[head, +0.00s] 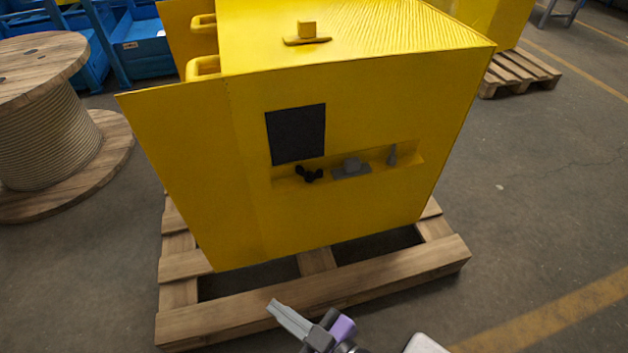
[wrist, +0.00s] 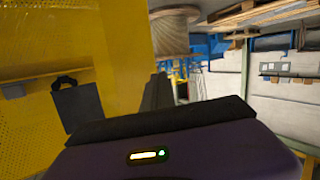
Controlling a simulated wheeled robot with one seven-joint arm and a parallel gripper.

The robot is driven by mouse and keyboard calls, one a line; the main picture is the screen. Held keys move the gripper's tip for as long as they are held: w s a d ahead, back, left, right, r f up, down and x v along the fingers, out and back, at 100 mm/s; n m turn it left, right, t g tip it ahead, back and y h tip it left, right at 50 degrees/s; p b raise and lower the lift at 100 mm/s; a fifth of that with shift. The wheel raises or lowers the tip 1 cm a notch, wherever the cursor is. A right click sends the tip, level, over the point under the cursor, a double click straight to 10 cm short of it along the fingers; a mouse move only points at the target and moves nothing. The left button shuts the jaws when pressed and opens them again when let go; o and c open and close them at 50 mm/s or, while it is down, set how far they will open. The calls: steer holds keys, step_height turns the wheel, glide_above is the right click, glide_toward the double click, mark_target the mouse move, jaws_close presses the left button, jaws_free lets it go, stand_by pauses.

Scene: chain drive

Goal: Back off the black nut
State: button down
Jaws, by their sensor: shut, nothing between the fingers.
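The black nut (head: 309,174), a small winged shape, sits at the left part of a recessed slot in the front of the yellow housing (head: 230,190). A dark square panel (head: 296,134) is just above it. In the wrist view, a black winged shape that looks like the nut (wrist: 64,81) shows at the edge of the dark panel (wrist: 80,108). My gripper (head: 274,305) is low in front of the pallet, well apart from the nut. Its fingers are together and empty, and they also show in the wrist view (wrist: 157,92).
The housing stands on a wooden pallet (head: 350,290). A cable spool (head: 40,150) stands at left. The floor at right (head: 540,190) is clear.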

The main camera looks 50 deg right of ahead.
steer(key=w+d+f+m+g+h, duration=0.1)
steer(key=w+f+g+h, duration=0.15)
steer(key=w+f, duration=0.5)
steer(key=m+g+h, duration=0.5)
steer(key=m+h, duration=0.8)
steer(key=h, duration=0.1)
glide_toward(317, 174)
steer(key=x, duration=0.7)
steer(key=shift+r, duration=0.1)
